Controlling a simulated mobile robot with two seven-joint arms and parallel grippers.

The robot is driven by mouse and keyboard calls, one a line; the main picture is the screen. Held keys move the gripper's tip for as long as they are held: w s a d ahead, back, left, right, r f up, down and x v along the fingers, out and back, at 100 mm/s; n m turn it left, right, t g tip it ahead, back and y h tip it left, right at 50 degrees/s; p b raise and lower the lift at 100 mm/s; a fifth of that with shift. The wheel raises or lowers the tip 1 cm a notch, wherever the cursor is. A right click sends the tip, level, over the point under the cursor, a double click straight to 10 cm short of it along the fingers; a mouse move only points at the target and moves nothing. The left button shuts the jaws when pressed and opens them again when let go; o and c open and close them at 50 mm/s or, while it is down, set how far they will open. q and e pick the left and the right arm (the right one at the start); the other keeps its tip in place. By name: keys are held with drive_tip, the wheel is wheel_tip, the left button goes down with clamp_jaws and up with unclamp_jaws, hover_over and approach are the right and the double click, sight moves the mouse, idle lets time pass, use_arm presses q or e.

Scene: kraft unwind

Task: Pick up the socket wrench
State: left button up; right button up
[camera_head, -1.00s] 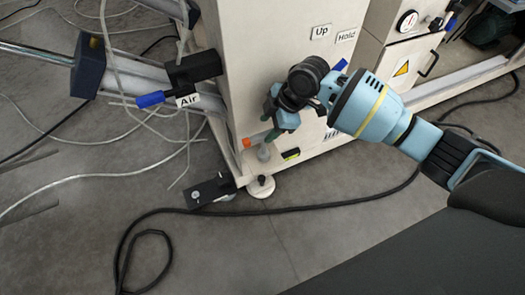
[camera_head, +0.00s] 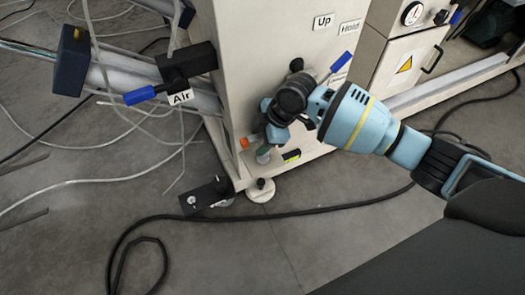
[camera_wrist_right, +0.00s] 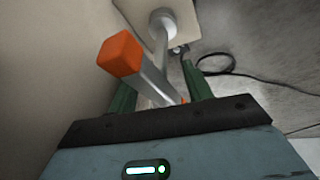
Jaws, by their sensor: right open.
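The socket wrench appears to be the grey metal tool with an orange end (camera_wrist_right: 120,53) in the right wrist view, and its shaft (camera_wrist_right: 154,82) runs back between the fingers. In the head view its orange end (camera_head: 245,142) shows low on the cream machine cabinet. My right gripper (camera_head: 264,146) is beside it, pointing down, partly hidden by its own wrist. In the wrist view the open green fingers (camera_wrist_right: 160,88) lie either side of the shaft. I cannot tell whether they touch it. My left gripper is not in view.
The cream cabinet (camera_head: 258,70) stands close beside my right gripper. A round foot (camera_head: 260,190) and a black floor bracket (camera_head: 207,196) are below. A black cable (camera_head: 330,208) crosses the grey floor. The blue-handled Air valve (camera_head: 185,68) juts out at left.

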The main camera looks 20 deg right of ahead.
sight(260, 134)
drive_tip(key=c, duration=0.9)
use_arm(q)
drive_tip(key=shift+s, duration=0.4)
use_arm(e)
clamp_jaws()
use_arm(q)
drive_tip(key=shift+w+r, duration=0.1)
use_arm(e)
drive_tip(key=shift+r, duration=0.1)
